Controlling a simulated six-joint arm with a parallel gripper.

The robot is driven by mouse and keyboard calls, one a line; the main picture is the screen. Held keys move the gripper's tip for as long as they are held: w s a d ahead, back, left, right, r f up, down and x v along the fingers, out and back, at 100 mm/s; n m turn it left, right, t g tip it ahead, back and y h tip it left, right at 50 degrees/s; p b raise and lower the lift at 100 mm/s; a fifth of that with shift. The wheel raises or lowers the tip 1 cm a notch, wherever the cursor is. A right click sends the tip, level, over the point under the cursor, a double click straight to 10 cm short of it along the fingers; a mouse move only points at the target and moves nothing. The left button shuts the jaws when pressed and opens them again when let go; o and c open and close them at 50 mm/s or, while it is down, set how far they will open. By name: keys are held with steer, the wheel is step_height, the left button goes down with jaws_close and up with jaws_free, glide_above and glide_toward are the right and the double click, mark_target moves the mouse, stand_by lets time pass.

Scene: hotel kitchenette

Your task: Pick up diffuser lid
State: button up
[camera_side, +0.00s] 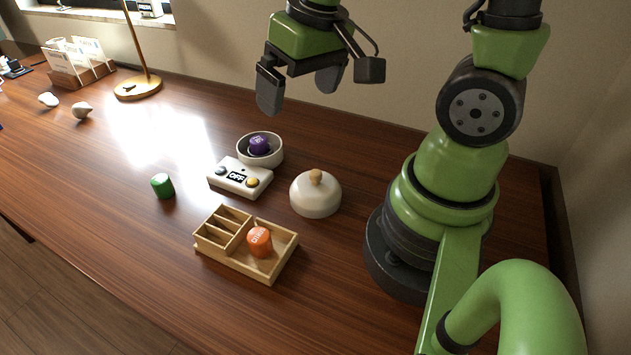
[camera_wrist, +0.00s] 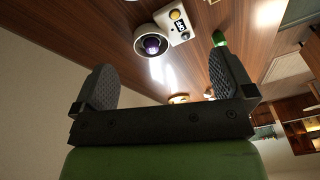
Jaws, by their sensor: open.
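The diffuser lid is most likely the white dome (camera_side: 316,196) with a small wooden knob (camera_side: 315,177); it rests on the table in the side view. To its upper left is a round white bowl (camera_side: 277,158) holding a purple capsule (camera_side: 259,144). The bowl also shows in the wrist view (camera_wrist: 138,34), with the purple capsule (camera_wrist: 152,45) inside. The dome is not clearly visible in the wrist view. My gripper (camera_side: 298,88) is open and empty, high above the table behind the bowl. Its two fingers are spread apart in the wrist view (camera_wrist: 162,88).
A white switch box (camera_side: 255,190) reading OFF touches or nearly touches the bowl. A wooden tray (camera_side: 283,257) with an orange capsule (camera_side: 259,242) stands in front. A green capsule (camera_side: 162,186) stands at left. A brass lamp (camera_side: 140,88) stands farther back.

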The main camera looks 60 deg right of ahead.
mark_target(314, 172)
steer(key=f+g, duration=0.1)
steer(key=f, duration=0.2)
steer(key=d+f+g, duration=0.1)
steer(key=f, duration=0.2)
steer(key=d+f, duration=0.1)
steer(key=f, duration=0.2)
steer(key=shift+s+d+f+n+g, duration=0.1)
steer(key=shift+f+n+g, duration=0.15)
steer(key=shift+n+g, duration=0.15)
steer(key=shift+f, duration=2.4)
steer(key=shift+s+f, duration=0.2)
steer(key=shift+f, duration=1.1)
steer(key=shift+s+f, duration=0.2)
steer(key=shift+f, duration=1.1)
steer(key=c, duration=0.6)
